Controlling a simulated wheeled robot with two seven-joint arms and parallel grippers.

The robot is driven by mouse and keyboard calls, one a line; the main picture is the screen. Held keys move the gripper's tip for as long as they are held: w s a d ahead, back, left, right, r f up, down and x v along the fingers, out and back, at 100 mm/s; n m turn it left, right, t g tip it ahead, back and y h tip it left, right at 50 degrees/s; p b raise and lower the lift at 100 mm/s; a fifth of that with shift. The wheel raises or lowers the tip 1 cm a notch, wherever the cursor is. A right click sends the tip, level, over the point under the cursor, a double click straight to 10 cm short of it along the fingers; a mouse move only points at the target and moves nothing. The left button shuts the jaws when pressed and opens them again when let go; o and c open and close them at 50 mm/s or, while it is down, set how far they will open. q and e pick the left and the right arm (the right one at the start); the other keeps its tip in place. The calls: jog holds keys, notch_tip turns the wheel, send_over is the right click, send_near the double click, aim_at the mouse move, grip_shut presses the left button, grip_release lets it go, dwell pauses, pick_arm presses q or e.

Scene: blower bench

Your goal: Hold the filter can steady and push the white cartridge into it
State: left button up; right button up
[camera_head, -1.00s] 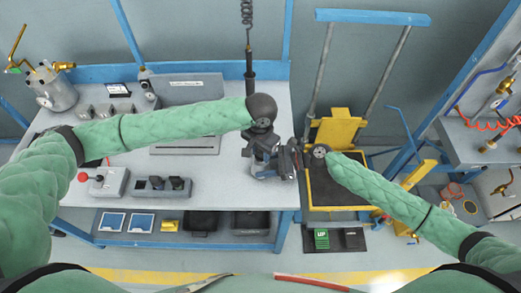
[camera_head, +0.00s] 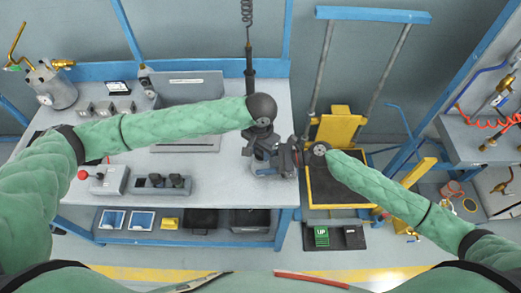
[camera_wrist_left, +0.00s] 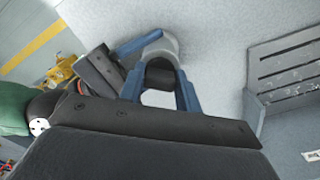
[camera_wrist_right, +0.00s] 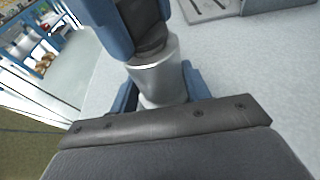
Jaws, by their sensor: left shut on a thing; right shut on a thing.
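My left gripper (camera_head: 264,160) is low over the bench's right end. In the left wrist view, its blue fingers (camera_wrist_left: 158,92) close around a white patch that seems to be the cartridge (camera_wrist_left: 158,98), mostly hidden by the fingers and a dark part. My right gripper (camera_head: 294,158) meets it from the right. In the right wrist view, its blue fingers (camera_wrist_right: 160,90) are shut around the silver filter can (camera_wrist_right: 157,78). The left gripper's jaws are right at the can's upper rim. The can's rim also shows in the left wrist view (camera_wrist_left: 162,47). I cannot tell how deep the cartridge sits.
The grey bench (camera_head: 225,180) carries a switch box (camera_head: 162,184), a box with a red button (camera_head: 105,180) and a metal pot (camera_head: 50,88). A yellow lift cart (camera_head: 337,130) stands right of the bench edge. The bench top around the grippers is clear.

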pick_arm(q)
jog(key=shift+f, duration=0.3)
dwell(0.4)
jog(key=o, duration=1.1)
jog(key=shift+c, duration=0.2)
notch_tip(320, 180, up, 12)
